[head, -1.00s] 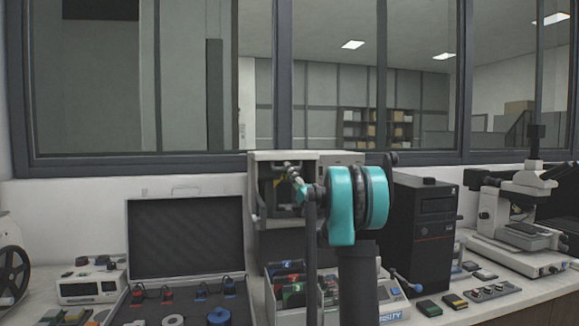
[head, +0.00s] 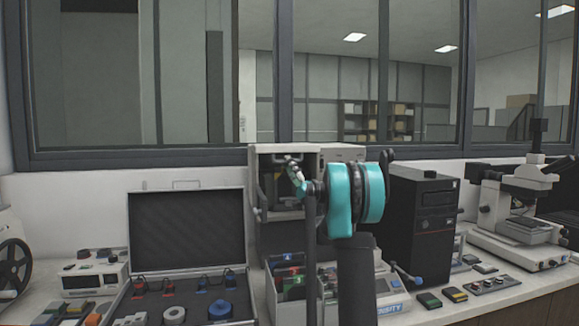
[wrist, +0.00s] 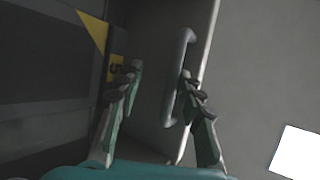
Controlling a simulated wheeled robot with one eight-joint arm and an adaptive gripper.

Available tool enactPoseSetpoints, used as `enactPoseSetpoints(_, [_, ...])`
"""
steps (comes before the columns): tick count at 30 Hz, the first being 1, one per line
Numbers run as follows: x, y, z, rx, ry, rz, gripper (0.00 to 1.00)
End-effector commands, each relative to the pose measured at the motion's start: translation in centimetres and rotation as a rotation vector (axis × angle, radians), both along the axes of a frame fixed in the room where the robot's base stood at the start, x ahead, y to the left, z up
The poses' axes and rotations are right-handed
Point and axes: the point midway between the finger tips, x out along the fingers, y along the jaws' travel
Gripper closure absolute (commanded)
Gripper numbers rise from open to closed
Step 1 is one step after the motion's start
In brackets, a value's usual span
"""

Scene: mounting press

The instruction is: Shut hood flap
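The mounting press (head: 345,152) is a pale box at the middle of the bench, with a dark front recess partly hidden by my arm. In the wrist view, a grey panel that looks like the hood flap (wrist: 148,110) stands open, with a light edge and a bar handle (wrist: 180,70). My gripper is in front of the recess in the head view (head: 294,170). In the wrist view my gripper (wrist: 160,80) is open, its right fingertip at the handle; I cannot tell if they touch. The left fingertip is near a yellow marking with a 5.
An open black case (head: 188,232) stands left of the press. A bin of coloured items (head: 290,275) sits below it. A black computer tower (head: 423,215) and a microscope (head: 520,205) stand to the right. A window frame runs behind the bench.

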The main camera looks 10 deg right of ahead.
Motion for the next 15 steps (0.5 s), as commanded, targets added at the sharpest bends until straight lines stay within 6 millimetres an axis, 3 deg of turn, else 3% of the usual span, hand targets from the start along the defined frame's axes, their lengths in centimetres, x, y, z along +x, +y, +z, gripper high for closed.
enactPoseSetpoints(10, [-0.1,-0.1,0.1,0.002,-0.001,0.0,0.68])
enactPoseSetpoints(15, [-0.8,-0.6,-0.9,0.002,-0.002,-0.001,0.68])
